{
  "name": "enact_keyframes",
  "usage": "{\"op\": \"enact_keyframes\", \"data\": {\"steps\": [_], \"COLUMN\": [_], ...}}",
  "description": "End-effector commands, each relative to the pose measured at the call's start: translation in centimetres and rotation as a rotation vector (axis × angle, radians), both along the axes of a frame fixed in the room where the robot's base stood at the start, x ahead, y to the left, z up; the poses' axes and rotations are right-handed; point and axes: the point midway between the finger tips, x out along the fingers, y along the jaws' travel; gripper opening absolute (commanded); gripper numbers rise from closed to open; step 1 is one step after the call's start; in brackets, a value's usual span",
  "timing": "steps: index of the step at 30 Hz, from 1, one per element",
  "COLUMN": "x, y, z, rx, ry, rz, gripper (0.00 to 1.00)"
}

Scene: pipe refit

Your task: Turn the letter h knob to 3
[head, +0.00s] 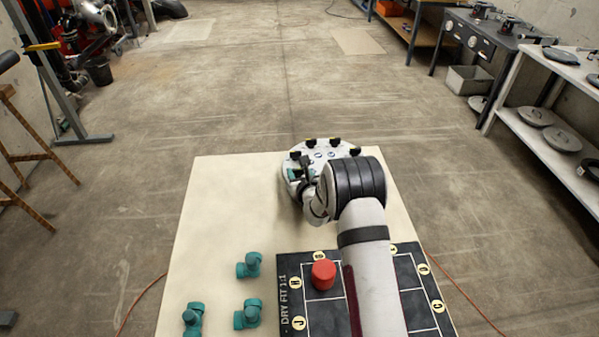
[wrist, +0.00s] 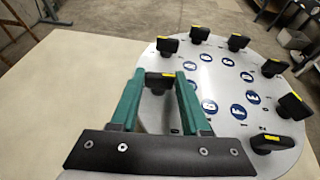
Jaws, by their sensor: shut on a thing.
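A round grey panel (wrist: 225,68) carries several black knobs with yellow marks and a ring of blue discs with white symbols. In the head view the panel (head: 322,150) sits at the far end of the pale table. My gripper (wrist: 159,80) has its two green fingers on either side of a black knob (wrist: 158,84) at the panel's left side and is shut on it. This knob's yellow mark faces up. The symbols are too small to read surely, so I cannot tell whether it is the h knob or its setting. In the head view my arm hides part of the panel.
The pale table (head: 225,205) is clear left of the panel. Several teal pipe fittings (head: 249,265) stand near its front left. A black board (head: 325,318) with lettered yellow discs and a red cylinder (head: 323,274) lies under my arm.

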Motion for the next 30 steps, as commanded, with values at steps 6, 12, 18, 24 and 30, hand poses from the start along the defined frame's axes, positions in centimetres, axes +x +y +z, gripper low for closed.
{"op": "enact_keyframes", "data": {"steps": [6, 12, 18, 24, 30], "x": [0.07, 0.10, 0.10, 0.07, -0.58], "y": [0.11, 0.10, 0.08, 0.05, -0.05], "z": [0.09, 0.11, 0.10, 0.07, 0.35], "rx": [0.001, 0.001, 0.001, 0.001, 0.001], "ry": [-0.003, -0.004, -0.003, -0.002, -0.002], "rz": [-0.012, -0.012, -0.012, -0.013, -0.013], "gripper": [0.00, 0.00, 0.71, 0.76, 0.76]}}
